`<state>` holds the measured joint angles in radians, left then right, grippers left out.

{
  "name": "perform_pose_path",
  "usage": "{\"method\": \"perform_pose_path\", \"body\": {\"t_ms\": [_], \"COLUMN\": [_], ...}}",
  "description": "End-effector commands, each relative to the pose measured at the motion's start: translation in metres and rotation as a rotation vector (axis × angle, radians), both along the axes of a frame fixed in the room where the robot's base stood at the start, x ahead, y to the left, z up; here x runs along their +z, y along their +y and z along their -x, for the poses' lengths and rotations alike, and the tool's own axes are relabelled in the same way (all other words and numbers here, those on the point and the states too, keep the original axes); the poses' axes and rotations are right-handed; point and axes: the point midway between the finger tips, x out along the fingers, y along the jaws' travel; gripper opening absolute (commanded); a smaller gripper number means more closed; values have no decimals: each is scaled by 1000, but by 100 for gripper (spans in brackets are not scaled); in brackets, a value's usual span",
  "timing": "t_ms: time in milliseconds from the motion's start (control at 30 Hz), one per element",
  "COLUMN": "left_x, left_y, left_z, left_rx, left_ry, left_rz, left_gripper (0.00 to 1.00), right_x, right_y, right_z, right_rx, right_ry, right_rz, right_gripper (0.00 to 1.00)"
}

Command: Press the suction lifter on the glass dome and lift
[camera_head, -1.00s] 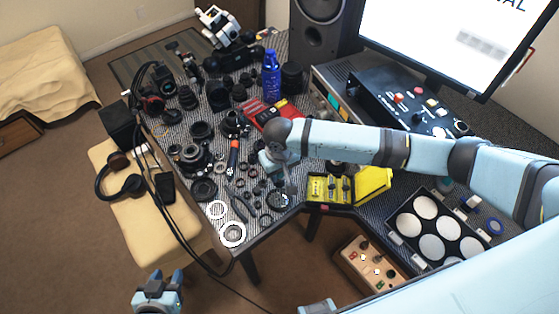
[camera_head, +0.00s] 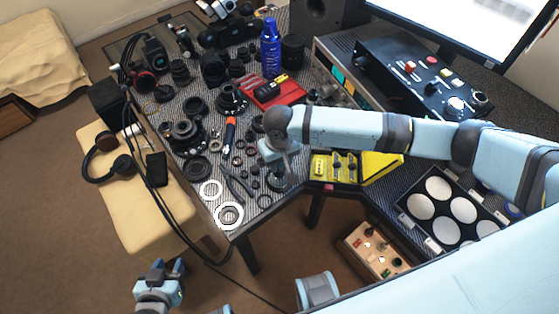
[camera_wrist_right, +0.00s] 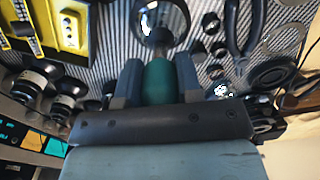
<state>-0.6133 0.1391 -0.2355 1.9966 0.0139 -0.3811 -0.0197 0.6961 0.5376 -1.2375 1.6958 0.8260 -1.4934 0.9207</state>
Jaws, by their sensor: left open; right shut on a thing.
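My right gripper (camera_wrist_right: 158,80) is shut on the green handle of the suction lifter (camera_wrist_right: 159,83), which also shows in part in the head view (camera_head: 279,168). The lifter points down at the round, shiny glass dome (camera_wrist_right: 160,16) on the table mat. In the head view the dome (camera_head: 278,184) is right under the gripper and partly covered by it. The lifter's tip overlaps the dome; I cannot tell whether the cup is stuck to it. My left gripper (camera_head: 160,276) is open and empty, low in front of the table, off its edge.
Pliers (camera_head: 238,186), white rings (camera_head: 229,215) and several dark lens parts crowd the mat left of the dome. A yellow tool case (camera_head: 380,167) stands close on its right. A blue bottle (camera_head: 271,47) stands farther back. The table's front edge is near.

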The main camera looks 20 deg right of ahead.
Motion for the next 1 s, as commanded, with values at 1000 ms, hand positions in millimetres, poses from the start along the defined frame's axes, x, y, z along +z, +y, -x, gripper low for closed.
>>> {"method": "perform_pose_path", "body": {"t_ms": [1000], "left_x": [7], "left_y": [1], "left_z": [0], "left_rx": [1], "left_ry": [2], "left_rz": [0], "left_gripper": [43], "right_x": [-2], "right_y": [0], "right_z": [1], "right_rx": [0], "right_ry": [1], "right_rz": [0], "right_gripper": [12]}}
